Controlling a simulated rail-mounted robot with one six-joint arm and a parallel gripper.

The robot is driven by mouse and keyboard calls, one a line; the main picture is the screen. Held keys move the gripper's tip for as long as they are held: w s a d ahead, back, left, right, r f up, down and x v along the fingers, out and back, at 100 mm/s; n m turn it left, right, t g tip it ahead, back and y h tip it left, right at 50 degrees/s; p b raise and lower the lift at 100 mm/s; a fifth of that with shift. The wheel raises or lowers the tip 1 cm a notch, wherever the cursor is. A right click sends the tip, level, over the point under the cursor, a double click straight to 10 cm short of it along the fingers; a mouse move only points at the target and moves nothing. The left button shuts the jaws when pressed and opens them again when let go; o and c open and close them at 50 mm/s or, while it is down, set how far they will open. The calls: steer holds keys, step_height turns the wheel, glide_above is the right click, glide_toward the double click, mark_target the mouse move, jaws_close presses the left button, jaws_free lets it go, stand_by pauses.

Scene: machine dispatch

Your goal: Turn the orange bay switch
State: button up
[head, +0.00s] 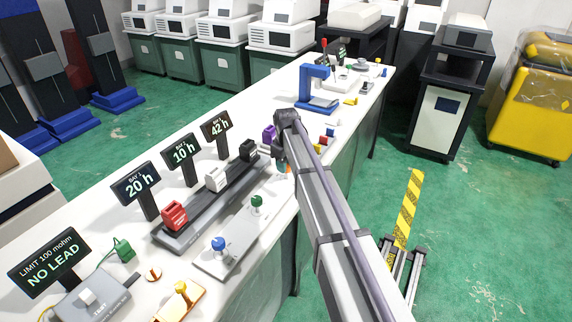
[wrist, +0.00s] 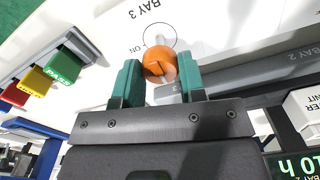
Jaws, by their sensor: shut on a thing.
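The orange bay switch (wrist: 160,62) is a round knob with a raised ridge, on a white plate marked BAY 3 and ON. My gripper (wrist: 159,76) has its two teal fingers on either side of the knob, shut on it. A pale pointer shows beyond the knob, inside a thin printed circle by the ON mark. In the head view, my gripper (head: 284,160) is at the far end of the switch row, and my arm hides most of the orange switch.
A blue knob (head: 218,244) and a green knob (head: 257,201) stand on the plate nearer the camera. Red (head: 173,215), white (head: 216,178) and black (head: 248,150) blocks sit in the dark rail behind. A blue stand (head: 316,90) is farther along the bench.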

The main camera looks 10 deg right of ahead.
stand_by(0.3)
steer(key=o, duration=0.9)
step_height(320, 180, up, 11)
steer(key=p, duration=1)
steer(key=shift+f+p, duration=0.15)
steer(key=shift+p, duration=0.25)
